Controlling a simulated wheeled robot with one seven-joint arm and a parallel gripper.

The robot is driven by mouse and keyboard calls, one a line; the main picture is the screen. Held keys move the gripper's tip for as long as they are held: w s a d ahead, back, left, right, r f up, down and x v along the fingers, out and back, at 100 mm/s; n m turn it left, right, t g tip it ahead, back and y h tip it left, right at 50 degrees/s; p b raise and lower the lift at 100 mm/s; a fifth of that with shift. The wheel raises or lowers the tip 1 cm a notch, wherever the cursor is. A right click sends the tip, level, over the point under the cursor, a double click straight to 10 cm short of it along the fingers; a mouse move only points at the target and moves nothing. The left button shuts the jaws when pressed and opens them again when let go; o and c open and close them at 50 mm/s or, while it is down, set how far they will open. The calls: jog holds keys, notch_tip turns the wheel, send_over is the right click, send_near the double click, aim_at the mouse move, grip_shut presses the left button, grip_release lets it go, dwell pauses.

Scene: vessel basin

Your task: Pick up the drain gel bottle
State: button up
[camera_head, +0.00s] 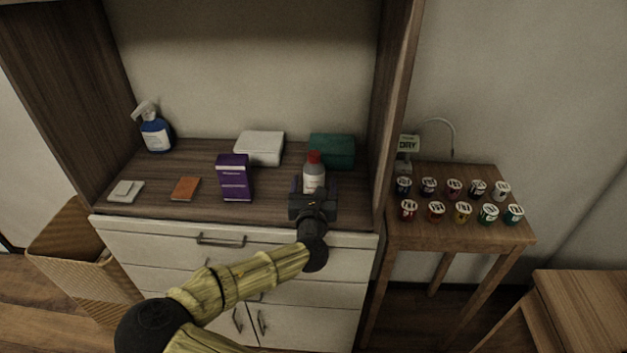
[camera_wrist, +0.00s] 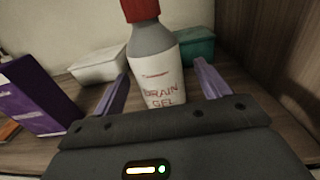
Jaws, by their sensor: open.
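The drain gel bottle (camera_head: 313,178) stands upright on the wooden shelf, grey-white with a red cap. In the wrist view the bottle (camera_wrist: 160,75) shows red lettering reading "DRAIN GEL". My gripper (camera_head: 310,190) is at the shelf's front edge, right in front of the bottle. In the wrist view its two purple fingers (camera_wrist: 165,88) are spread apart, with the lower part of the bottle showing between or just beyond them. I cannot tell how deep the bottle sits between the fingers. The bottle's base is hidden by my gripper.
A purple box (camera_head: 234,178) stands left of the bottle. A teal box (camera_head: 332,150) and a white package (camera_head: 260,148) lie behind. The cabinet's right wall (camera_head: 393,110) is close on the right. A blue spray bottle (camera_head: 155,132), an orange block (camera_head: 185,188) and a pale block (camera_head: 126,191) are further left.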

jog(key=w, duration=0.4)
dwell(0.4)
jog(key=c, duration=1.2)
jog(key=shift+o, duration=0.2)
notch_tip(320, 180, up, 10)
jog(key=shift+p, duration=0.4)
